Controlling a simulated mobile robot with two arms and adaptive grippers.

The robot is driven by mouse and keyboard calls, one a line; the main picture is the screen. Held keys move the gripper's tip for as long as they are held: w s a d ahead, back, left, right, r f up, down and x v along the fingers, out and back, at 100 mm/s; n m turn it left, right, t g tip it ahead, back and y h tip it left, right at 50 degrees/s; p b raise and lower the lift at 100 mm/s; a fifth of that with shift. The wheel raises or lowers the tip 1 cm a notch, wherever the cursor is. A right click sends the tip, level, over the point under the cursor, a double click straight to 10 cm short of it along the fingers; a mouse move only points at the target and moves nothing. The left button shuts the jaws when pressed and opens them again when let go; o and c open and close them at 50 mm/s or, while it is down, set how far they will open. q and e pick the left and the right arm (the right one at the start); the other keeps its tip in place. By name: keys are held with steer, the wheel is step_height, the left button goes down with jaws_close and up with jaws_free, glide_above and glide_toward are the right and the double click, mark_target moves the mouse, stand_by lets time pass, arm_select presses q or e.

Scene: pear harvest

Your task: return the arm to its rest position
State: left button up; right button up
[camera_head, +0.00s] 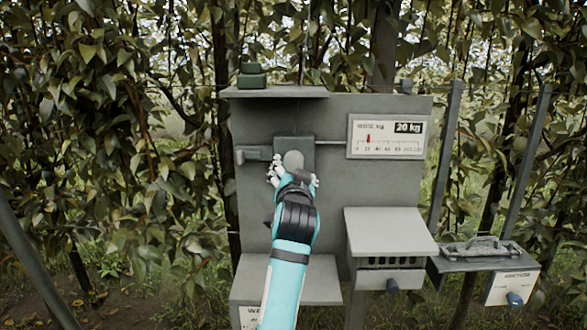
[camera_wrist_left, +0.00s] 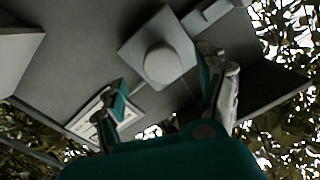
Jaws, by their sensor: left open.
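My left arm reaches up in the head view, with its left gripper (camera_head: 292,178) in front of a grey panel (camera_head: 385,185). The gripper is open, and its fingers spread on both sides below a round pale knob (camera_head: 293,159) on a square grey block (camera_head: 294,144). In the left wrist view the same knob (camera_wrist_left: 162,63) shows ahead of the open left gripper (camera_wrist_left: 165,100), with nothing between the fingers. I cannot tell from these views whether a finger touches the block. My right gripper is not in view.
A scale display (camera_head: 390,137) reading 20 kg sits at the panel's upper right. A grey shelf (camera_head: 275,92) juts out above, a sloped-lid box (camera_head: 388,235) and a side tray (camera_head: 470,263) stand right. A lower ledge (camera_head: 325,285) is below. Leafy trees surround the station.

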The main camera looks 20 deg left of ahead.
arm_select(q)
steer(key=shift+s+d, duration=0.1)
steer(key=shift+s, duration=0.3)
steer(key=shift+f, duration=0.1)
